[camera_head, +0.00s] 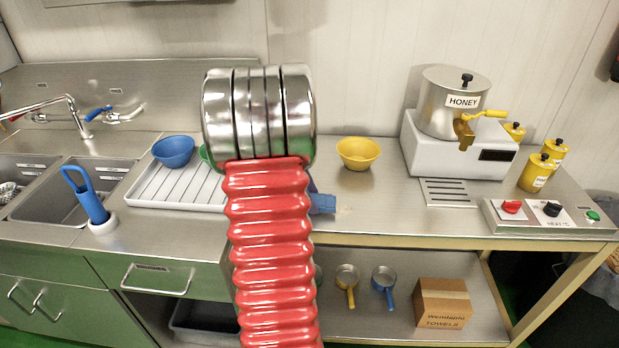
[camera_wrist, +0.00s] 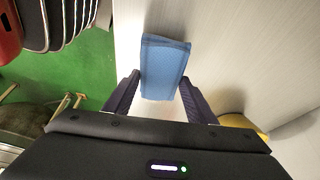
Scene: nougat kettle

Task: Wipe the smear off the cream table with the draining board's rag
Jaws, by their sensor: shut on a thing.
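My gripper (camera_wrist: 160,88) is shut on the folded blue rag (camera_wrist: 165,62). In the wrist view the rag sticks out between the two dark fingers, over the pale steel tabletop. In the head view the rag (camera_head: 322,204) shows just right of my red arm, near the front edge of the cream table (camera_head: 395,207), a steel top on a cream frame. I cannot tell whether the rag touches the top. A faint tan mark shows at the rag's right end, but I cannot make out the smear clearly. The draining board (camera_head: 147,203) is left of my arm, partly hidden.
A yellow bowl (camera_head: 358,152) stands behind the rag. The honey kettle (camera_head: 450,105), a control box (camera_head: 560,217) and yellow jars (camera_head: 537,173) are at the right. A blue bowl (camera_head: 173,150) sits by the draining board. Tabletop between the yellow bowl and grate (camera_head: 447,192) is clear.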

